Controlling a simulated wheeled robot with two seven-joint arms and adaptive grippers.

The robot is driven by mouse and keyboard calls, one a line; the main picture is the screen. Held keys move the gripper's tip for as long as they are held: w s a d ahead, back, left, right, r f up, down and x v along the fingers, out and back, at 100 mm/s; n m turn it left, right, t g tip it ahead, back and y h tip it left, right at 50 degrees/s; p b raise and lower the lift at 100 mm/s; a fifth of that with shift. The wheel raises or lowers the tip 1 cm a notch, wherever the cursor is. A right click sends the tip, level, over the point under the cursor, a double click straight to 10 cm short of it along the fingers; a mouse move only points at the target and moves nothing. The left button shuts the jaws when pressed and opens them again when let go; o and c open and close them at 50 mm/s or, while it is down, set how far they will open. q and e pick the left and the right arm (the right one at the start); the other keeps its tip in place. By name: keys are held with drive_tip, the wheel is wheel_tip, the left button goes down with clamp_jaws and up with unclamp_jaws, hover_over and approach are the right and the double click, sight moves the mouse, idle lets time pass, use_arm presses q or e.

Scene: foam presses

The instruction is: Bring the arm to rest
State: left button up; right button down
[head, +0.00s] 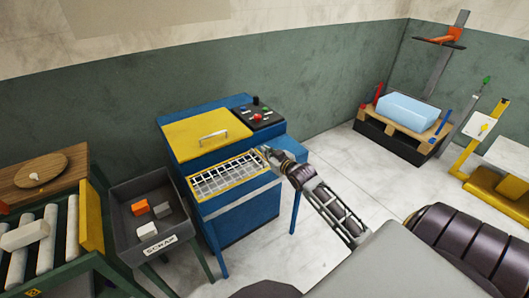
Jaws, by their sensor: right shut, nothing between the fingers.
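My right arm reaches up from the lower right toward the blue press (240,215). Its gripper (266,151) is shut and empty, at the right end of the press's metal grid (225,178). I cannot tell whether it touches the grid or the press. The yellow lid (205,138) with a pale handle lies behind the grid, left of the gripper. A black control panel (257,114) with a red button is behind the gripper. My left gripper does not show.
A grey scrap bin (178,232) holding orange, white and grey blocks stands left of the press. A roller conveyor (37,262) carries a pale block at far left. A pallet (408,122) with a light blue block stands at right. Open floor (335,150) lies between press and pallet.

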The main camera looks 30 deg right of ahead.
drive_tip(key=shift+s, duration=0.3)
drive_tip(key=shift+r, duration=0.2)
idle(0.4)
drive_tip(key=s+d+f+g+h, duration=0.1)
drive_tip(key=s+d+f, duration=0.15)
drive_tip(key=f, duration=0.65)
drive_tip(key=s+d+f+g+h, duration=0.15)
drive_tip(key=d+f, duration=0.25)
drive_tip(key=f, duration=0.5)
drive_tip(key=s+f+g, duration=0.2)
drive_tip(key=s+f, duration=0.4)
drive_tip(key=f, duration=0.6)
drive_tip(key=s+f+g, duration=0.3)
drive_tip(key=s+f, duration=0.3)
drive_tip(key=f, duration=0.5)
drive_tip(key=s+a+f+g+y, duration=0.1)
drive_tip(key=s+a+f+g, duration=0.1)
drive_tip(key=s+a+f, duration=0.65)
drive_tip(key=s+a+f+n+g, duration=0.15)
drive_tip(key=s+f, duration=0.35)
drive_tip(key=s, duration=0.8)
drive_tip(key=s+a+f+m+g+y, duration=0.15)
drive_tip(key=s+a+f, duration=0.25)
drive_tip(key=s+f, duration=0.5)
drive_tip(key=s+a+n+g, duration=0.1)
drive_tip(key=s+a, duration=0.5)
drive_tip(key=a, duration=0.2)
drive_tip(key=shift+s+r+g+y, duration=0.3)
drive_tip(key=shift+s+g, duration=0.05)
drive_tip(key=shift+s, duration=0.05)
